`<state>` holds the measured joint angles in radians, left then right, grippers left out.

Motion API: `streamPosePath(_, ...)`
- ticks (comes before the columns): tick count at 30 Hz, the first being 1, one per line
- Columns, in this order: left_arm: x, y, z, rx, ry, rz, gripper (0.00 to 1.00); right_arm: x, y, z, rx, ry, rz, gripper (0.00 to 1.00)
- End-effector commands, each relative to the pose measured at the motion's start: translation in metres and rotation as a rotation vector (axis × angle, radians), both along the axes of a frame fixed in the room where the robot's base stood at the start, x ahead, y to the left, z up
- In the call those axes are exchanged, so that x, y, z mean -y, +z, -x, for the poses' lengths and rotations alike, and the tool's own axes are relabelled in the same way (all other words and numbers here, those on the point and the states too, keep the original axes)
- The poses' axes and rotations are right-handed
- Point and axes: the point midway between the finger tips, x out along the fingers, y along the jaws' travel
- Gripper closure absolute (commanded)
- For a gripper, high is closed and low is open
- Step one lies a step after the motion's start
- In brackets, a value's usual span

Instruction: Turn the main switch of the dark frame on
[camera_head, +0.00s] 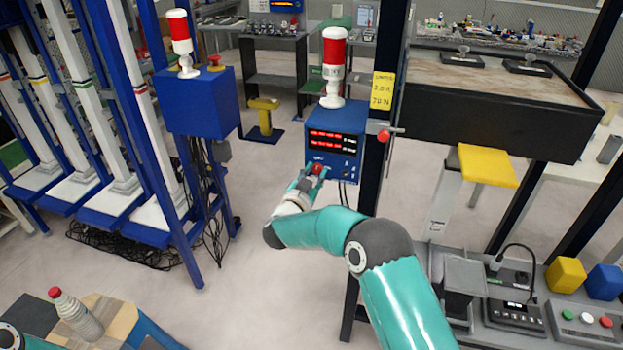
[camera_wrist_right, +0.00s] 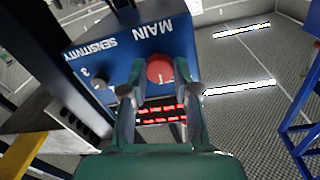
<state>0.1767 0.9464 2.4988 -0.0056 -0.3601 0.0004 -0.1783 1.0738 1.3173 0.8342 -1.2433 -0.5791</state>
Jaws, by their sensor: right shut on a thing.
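The blue control box (camera_head: 336,128) is mounted on the dark frame (camera_head: 384,110) and has lit red displays. Its red main switch (camera_head: 317,169) is a round knob at the lower left of the box face. In the right wrist view the main switch (camera_wrist_right: 160,69) sits below the word MAIN, which appears upside down. My right gripper (camera_head: 309,176) is at the knob, with its fingers (camera_wrist_right: 160,85) on both sides of it, shut on it. At the far lower left of the head view, part of a teal arm shows; the left gripper is not visible.
A red and white signal lamp (camera_head: 333,68) stands on the box. A red-tipped lever (camera_head: 384,135) sticks out beside it. A dark-sided bench (camera_head: 490,110) is to the right. A second blue box (camera_head: 198,103) stands left. Open floor (camera_head: 255,270) lies between.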

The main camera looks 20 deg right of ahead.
Motion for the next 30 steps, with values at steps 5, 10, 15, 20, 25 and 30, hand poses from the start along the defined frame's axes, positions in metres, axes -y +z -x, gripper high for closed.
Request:
streamPosePath(5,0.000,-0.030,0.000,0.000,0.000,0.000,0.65,0.000,-0.002,-0.001,0.075,0.005,-0.095,1.00)
streamPosePath(10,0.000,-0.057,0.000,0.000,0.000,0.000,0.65,0.001,-0.002,-0.001,0.161,0.004,-0.219,1.00)
streamPosePath(15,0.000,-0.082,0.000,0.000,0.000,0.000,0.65,0.002,-0.001,-0.001,0.251,0.003,-0.356,1.00)
streamPosePath(20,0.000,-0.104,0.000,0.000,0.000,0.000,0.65,0.003,0.000,0.000,0.338,0.003,-0.482,1.00)
streamPosePath(25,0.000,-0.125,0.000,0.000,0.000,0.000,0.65,0.004,0.001,0.000,0.427,0.002,-0.615,1.00)
streamPosePath(30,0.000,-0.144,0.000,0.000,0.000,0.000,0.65,0.005,0.002,0.001,0.518,0.001,-0.750,1.00)
